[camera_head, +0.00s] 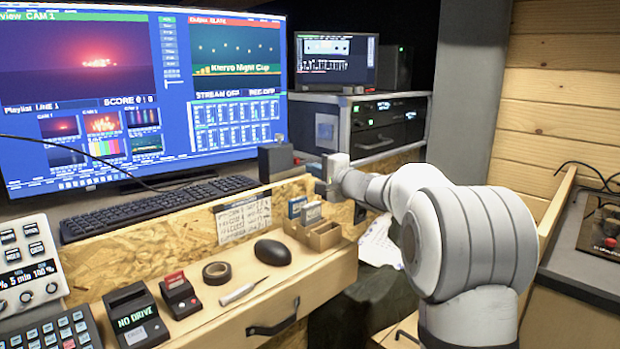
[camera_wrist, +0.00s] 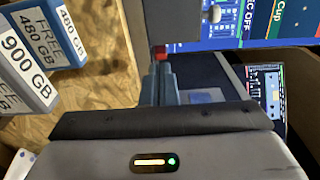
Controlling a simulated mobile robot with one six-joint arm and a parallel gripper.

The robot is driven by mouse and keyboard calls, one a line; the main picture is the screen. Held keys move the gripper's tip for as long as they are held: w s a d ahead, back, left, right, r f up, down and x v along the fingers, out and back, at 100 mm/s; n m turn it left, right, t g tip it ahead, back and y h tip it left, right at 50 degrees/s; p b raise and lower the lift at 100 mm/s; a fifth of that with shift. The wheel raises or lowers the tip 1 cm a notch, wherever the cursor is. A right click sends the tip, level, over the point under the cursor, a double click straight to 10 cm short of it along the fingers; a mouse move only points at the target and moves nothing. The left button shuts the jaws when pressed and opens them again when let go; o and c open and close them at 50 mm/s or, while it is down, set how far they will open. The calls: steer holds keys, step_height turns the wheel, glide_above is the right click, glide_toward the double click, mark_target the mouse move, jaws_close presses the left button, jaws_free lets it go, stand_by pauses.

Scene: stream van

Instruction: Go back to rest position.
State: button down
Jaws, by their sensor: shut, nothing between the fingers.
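My gripper (camera_head: 326,180) is in the head view at the end of my white arm, over the front edge of the desk. It is partly hidden there by its own wrist. In the wrist view the two grey fingers (camera_wrist: 163,85) are together with nothing held between them. A grey upright part (camera_wrist: 143,22) with a small red piece (camera_wrist: 161,48) shows just beyond the fingertips. I cannot tell whether the fingertips touch it.
A monitor (camera_head: 140,90), a keyboard (camera_head: 160,207), a black box (camera_head: 275,161) and a mouse (camera_head: 272,252) are to the left.

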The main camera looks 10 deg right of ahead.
steer(key=s+a+r+n+g+h+p, duration=0.1)
steer(key=s+a+r+n+g+p, duration=0.15)
steer(key=s+p, duration=0.45)
steer(key=s+a+r+n+g+p, duration=0.1)
steer(key=s+n+g+p, duration=0.2)
steer(key=s, duration=0.7)
steer(key=s+a+r+n+g+h+p, duration=0.1)
steer(key=s+a+r+n+g+p, duration=0.15)
steer(key=s+p, duration=0.5)
steer(key=s+d+n+g+h+p, duration=0.2)
steer(key=s+d+p, duration=0.3)
steer(key=s, duration=0.6)
steer(key=s+d+n+g+h+p, duration=0.1)
steer(key=s+d+h+p, duration=0.4)
steer(key=s, duration=0.6)
steer(key=shift+n+g+p, duration=0.4)
steer(key=shift+g+p, duration=0.25)
steer(key=shift+g, duration=0.25)
steer(key=shift+d+r, duration=0.1)
